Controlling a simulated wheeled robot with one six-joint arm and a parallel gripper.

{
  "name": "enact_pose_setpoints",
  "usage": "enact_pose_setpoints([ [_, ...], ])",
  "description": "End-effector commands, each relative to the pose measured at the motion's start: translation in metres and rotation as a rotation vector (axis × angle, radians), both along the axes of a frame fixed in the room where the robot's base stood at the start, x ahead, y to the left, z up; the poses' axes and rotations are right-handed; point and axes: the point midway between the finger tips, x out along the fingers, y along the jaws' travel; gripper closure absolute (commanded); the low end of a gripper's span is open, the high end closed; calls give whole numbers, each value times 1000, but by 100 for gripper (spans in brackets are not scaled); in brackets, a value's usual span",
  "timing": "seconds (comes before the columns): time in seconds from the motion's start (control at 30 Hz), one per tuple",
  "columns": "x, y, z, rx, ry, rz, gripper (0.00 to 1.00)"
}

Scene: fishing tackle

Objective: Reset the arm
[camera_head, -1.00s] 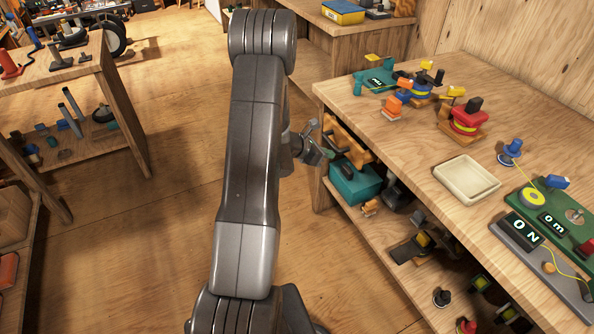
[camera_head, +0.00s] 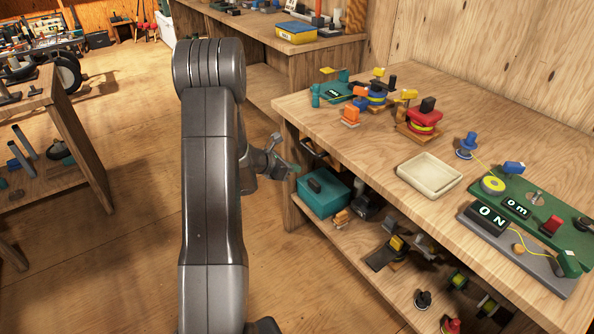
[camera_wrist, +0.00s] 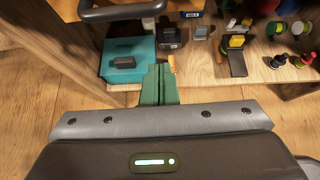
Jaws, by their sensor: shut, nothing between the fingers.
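My arm runs up the left middle of the head view and bends over at the top. My gripper (camera_head: 287,168) hangs off its right side, beside the workbench's left end. In the wrist view its green fingers (camera_wrist: 159,84) are pressed together with nothing between them. They point toward the lower shelf, where a teal box (camera_wrist: 129,58) lies just left of the fingertips. The same box shows in the head view (camera_head: 322,194), right of my gripper.
The workbench (camera_head: 330,118) holds a cream tray (camera_head: 429,174), several reels and a green board (camera_head: 536,205). Its lower shelf (camera_head: 345,237) holds small tackle items. A second bench (camera_head: 250,25) stands behind. Open wooden floor (camera_head: 120,250) lies left of my arm.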

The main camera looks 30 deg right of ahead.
Motion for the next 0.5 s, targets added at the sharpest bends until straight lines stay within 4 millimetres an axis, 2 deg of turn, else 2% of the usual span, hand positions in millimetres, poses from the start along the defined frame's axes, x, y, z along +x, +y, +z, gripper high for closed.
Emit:
enact_pose_setpoints([
  [0.03, 0, 11, 13, -4, -5, 4, 100],
  [0.2, -3, 41, 34, -3, -4, 4, 100],
  [0.33, -5, 57, 44, -3, -3, 3, 100],
  [0.5, -6, 67, 50, -3, -3, 1, 100],
])
